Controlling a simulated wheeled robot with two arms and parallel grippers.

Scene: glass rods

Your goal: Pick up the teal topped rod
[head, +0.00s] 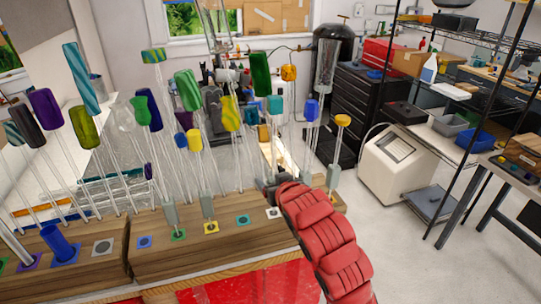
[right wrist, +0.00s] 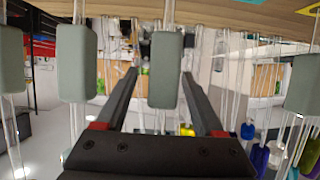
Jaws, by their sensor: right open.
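A rod with a plain teal top (head: 275,105) stands upright among the rods at the right of the wooden rack (head: 225,240). My right gripper (head: 270,188) is low at the rack's right end, partly hidden by my red arm. In the right wrist view the right gripper (right wrist: 160,75) is open, its two dark fingers apart. A grey block on a clear rod (right wrist: 165,85) appears between or just beyond the fingers; contact cannot be told. That rod's top is not clear in the wrist view. My left gripper is not in view.
Close by stand rods with a blue top (head: 311,110), an orange-yellow top (head: 342,120) and a green top (head: 260,74). More grey blocks (right wrist: 77,63) flank the gripper in the wrist view. Several coloured rods crowd the left. Floor to the right (head: 420,270) is clear.

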